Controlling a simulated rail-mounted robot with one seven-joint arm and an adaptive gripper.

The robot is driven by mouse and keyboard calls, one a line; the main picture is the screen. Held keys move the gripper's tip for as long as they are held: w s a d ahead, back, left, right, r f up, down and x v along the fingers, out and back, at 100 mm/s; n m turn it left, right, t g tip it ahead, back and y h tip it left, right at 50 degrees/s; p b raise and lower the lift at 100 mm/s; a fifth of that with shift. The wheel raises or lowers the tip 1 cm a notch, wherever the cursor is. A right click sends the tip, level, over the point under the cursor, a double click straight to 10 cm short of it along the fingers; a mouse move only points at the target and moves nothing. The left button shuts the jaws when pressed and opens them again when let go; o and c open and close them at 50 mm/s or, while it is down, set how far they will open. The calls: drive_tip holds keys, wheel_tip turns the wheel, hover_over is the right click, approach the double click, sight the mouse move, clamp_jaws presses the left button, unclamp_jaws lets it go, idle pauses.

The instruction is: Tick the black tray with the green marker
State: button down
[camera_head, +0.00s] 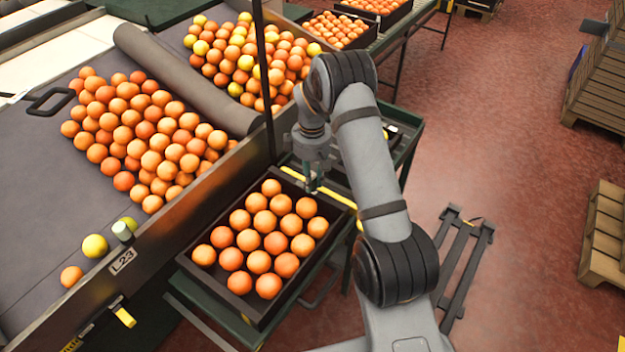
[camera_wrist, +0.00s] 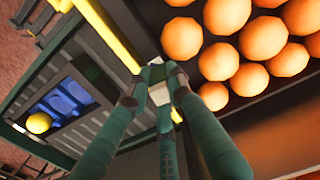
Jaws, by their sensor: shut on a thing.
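The black tray (camera_head: 216,294) stands below the sloping belt, filled with rows of oranges (camera_head: 257,262); its dark wall (camera_wrist: 278,98) also shows in the wrist view. My gripper (camera_head: 313,186) is over the tray's far right rim, pointing down. In the wrist view my gripper (camera_wrist: 160,88) has its fingertips drawn together around a small pale piece, which I take to be the green marker (camera_wrist: 158,95). Most of the marker is hidden by the fingers. I cannot tell whether its tip touches the tray. No tick mark can be made out on the tray.
A dark post (camera_head: 264,80) rises behind the tray. A blue insert (camera_wrist: 62,103) with a yellow fruit (camera_wrist: 39,123) lies beside it.

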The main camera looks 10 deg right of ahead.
drive_tip(key=shift+r, duration=0.15)
drive_tip(key=shift+r+p, duration=2.75)
drive_tip(key=shift+r, duration=0.65)
